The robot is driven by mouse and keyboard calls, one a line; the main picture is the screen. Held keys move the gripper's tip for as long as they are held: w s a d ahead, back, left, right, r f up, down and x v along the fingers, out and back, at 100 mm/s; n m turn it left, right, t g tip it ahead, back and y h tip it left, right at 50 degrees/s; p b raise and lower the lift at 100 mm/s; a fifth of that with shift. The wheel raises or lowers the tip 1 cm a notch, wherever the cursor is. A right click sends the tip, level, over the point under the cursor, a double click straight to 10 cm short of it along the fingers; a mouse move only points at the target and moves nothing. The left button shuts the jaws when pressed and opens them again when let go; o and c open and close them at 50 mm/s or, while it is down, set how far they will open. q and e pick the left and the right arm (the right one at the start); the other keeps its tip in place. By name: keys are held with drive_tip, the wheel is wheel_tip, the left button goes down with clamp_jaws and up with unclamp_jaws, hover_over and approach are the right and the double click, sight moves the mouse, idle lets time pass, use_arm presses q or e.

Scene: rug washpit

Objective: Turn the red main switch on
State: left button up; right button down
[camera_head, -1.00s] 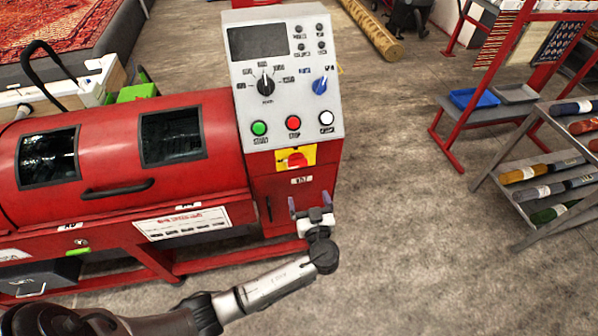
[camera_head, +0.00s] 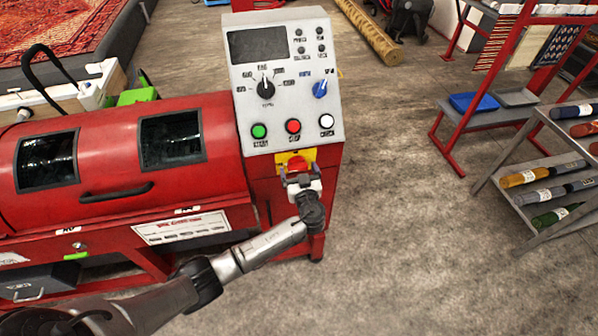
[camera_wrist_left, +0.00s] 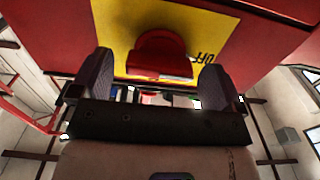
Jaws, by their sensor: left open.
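The red main switch (camera_head: 297,163) is a red knob on a yellow plate (camera_head: 283,158), low on the front of the red machine's control cabinet. In the left wrist view the knob (camera_wrist_left: 160,54) sits between the two fingers, and the letters OFF show on the yellow plate (camera_wrist_left: 215,30) beside it. My left gripper (camera_head: 298,177) is open, with its fingers one on each side of the knob. The left wrist view shows the fingers (camera_wrist_left: 158,80) apart from the knob's sides. The lower part of the plate is hidden behind the gripper in the head view. My right gripper is out of view.
The grey control panel (camera_head: 284,80) above has a black dial (camera_head: 266,86), a blue knob (camera_head: 320,88) and green, red and white buttons. The red drum machine (camera_head: 110,150) is at left. A bottle rack (camera_head: 540,175) stands at right. The floor between is clear.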

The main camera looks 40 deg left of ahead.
use_arm(q)
drive_tip(key=shift+c, duration=0.3)
drive_tip(key=c, duration=0.9)
